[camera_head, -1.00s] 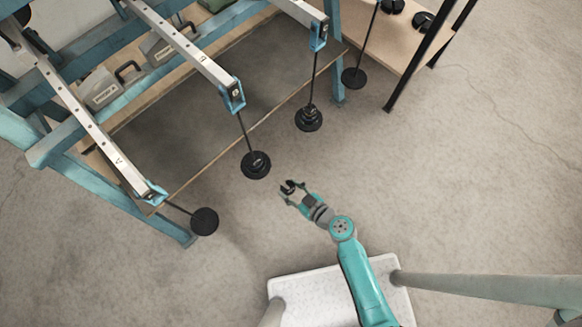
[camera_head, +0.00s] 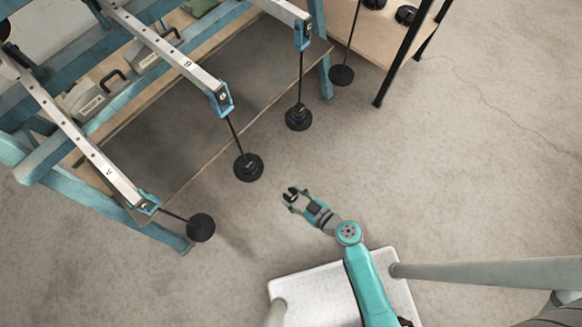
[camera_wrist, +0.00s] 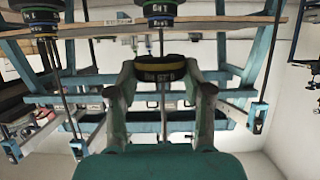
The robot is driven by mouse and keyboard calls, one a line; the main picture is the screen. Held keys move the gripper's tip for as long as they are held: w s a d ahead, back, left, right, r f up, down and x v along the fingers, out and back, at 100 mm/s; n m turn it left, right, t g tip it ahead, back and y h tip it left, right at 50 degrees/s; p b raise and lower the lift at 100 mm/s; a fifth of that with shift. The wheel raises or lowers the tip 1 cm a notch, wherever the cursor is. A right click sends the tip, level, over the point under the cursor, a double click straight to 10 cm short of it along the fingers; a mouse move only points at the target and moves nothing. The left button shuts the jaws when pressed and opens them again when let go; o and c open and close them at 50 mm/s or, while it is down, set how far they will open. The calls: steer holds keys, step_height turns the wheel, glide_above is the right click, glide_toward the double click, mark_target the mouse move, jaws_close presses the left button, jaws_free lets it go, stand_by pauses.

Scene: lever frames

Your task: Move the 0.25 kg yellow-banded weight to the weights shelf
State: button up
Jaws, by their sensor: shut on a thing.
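The yellow-banded weight (camera_wrist: 160,69) is a black disc with a dull yellow band and upside-down lettering in the wrist view. My gripper (camera_wrist: 160,80) is shut on it, with a finger on each side. In the head view my gripper (camera_head: 293,198) holds the small dark disc above the bare floor, right of and below the nearest hanging weight stack (camera_head: 248,168), apart from it. A pale wooden shelf (camera_head: 366,42) with black posts stands at the upper right, bearing black weights (camera_head: 406,15); it appears to be the weights shelf.
Blue lever frames (camera_head: 165,235) fill the upper left, with metal beams (camera_head: 165,50) and several hanging weights, including a stack (camera_head: 298,118) and a single disc (camera_head: 341,75). A black post (camera_head: 395,70) edges the shelf. The floor (camera_head: 480,160) at right is clear.

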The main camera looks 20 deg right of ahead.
steer(key=shift+s+d, duration=0.6)
steer(key=shift+s, duration=0.35)
